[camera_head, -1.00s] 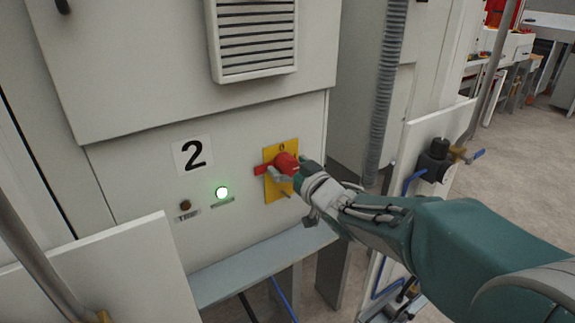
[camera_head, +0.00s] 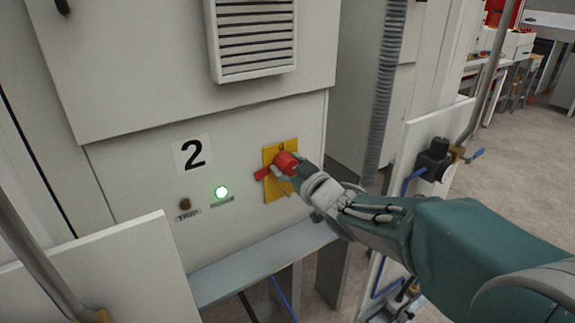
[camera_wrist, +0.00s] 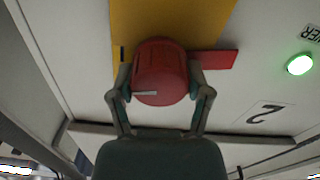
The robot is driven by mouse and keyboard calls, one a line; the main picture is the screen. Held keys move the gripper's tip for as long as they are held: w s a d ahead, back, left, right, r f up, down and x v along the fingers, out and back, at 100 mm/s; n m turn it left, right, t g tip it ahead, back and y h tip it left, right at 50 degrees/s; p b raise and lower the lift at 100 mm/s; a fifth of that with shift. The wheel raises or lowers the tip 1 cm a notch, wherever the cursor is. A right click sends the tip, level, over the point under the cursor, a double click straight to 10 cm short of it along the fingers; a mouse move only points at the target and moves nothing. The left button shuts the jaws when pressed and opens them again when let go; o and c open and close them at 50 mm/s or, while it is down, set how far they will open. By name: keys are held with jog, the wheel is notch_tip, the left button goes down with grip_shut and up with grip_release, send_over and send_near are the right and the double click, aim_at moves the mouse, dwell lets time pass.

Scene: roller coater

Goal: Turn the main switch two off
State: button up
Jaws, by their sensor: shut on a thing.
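The main switch two is a red rotary knob (camera_head: 285,162) on a yellow plate (camera_head: 272,190), on the pale cabinet panel marked 2 (camera_head: 193,155). A red lever end points left and slightly down from the knob. My gripper (camera_head: 284,173) is at the switch. In the wrist view, the two fingers of my gripper (camera_wrist: 160,92) are shut on the sides of the red knob (camera_wrist: 160,70), and the red lever (camera_wrist: 213,59) sticks out to the right. The lower part of the plate is partly hidden by my gripper.
A green lamp (camera_head: 221,192) is lit left of the switch, beside a dark TRIP lamp (camera_head: 185,204). A pale ledge (camera_head: 255,262) lies below. An open panel with a blue-handled valve (camera_head: 436,160) stands to the right.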

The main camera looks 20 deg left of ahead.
jog(key=n, duration=0.4)
jog(key=shift+n, duration=0.4)
jog(key=n, duration=0.3)
jog(key=shift+s+a+f+n, duration=0.1)
jog(key=shift+n, duration=0.2)
jog(key=n, duration=0.4)
jog(key=shift+f, duration=0.15)
jog(key=shift+f+n, duration=0.1)
jog(key=shift+n, duration=1.3)
jog(key=shift+s+f, duration=0.1)
jog(key=o, duration=1.1)
jog(key=shift+c, duration=0.2)
jog(key=shift+o, duration=0.5)
jog(key=shift+a, duration=0.15)
